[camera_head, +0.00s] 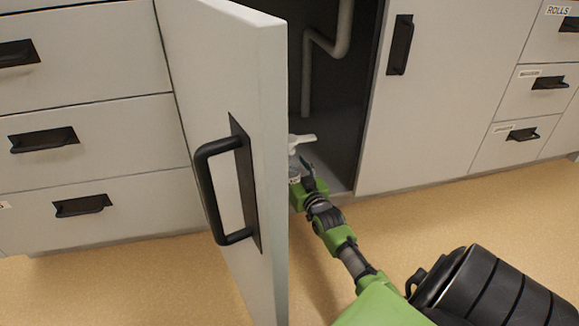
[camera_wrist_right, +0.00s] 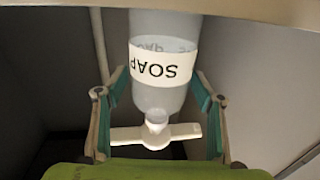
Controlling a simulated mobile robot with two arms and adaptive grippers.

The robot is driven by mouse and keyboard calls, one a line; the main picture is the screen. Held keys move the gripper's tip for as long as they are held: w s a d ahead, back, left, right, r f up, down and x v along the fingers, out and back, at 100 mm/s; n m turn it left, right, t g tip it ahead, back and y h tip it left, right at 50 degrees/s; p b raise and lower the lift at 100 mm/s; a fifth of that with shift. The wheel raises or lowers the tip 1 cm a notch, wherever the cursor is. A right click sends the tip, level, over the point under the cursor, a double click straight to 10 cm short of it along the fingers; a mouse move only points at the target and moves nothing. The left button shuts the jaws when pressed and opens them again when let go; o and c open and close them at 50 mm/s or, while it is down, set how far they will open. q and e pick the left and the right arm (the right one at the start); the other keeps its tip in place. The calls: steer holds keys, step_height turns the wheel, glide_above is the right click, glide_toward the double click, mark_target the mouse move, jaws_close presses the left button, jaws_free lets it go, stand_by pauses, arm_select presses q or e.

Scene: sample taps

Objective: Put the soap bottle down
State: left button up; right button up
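The soap bottle (camera_wrist_right: 160,98) is clear, with a white band reading SOAP upside down in the right wrist view and a white pump top (camera_wrist_right: 155,135). My right gripper (camera_wrist_right: 161,82) has a finger on each side of the bottle, and the fingertips appear closed against it at the label. In the head view my right gripper (camera_head: 308,182) reaches into the open cabinet, where the bottle's white top (camera_head: 301,141) shows beside the door edge. The door and gripper hide part of the bottle there. I cannot tell whether its base touches the cabinet floor. My left gripper is not in view.
The open cabinet door (camera_head: 262,90) with a black handle (camera_head: 213,190) stands close on the left of my right arm. A grey pipe (camera_head: 308,70) runs down inside the dark cabinet. A closed door (camera_head: 440,110) bounds the opening on the right. Drawers flank both sides.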

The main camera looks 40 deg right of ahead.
steer(key=shift+s+a+r+p, duration=0.15)
steer(key=shift+s+r+p, duration=0.05)
steer(key=shift+s+p, duration=0.25)
steer(key=p+v, duration=0.7)
steer(key=v, duration=0.4)
steer(key=shift+s+f, duration=0.1)
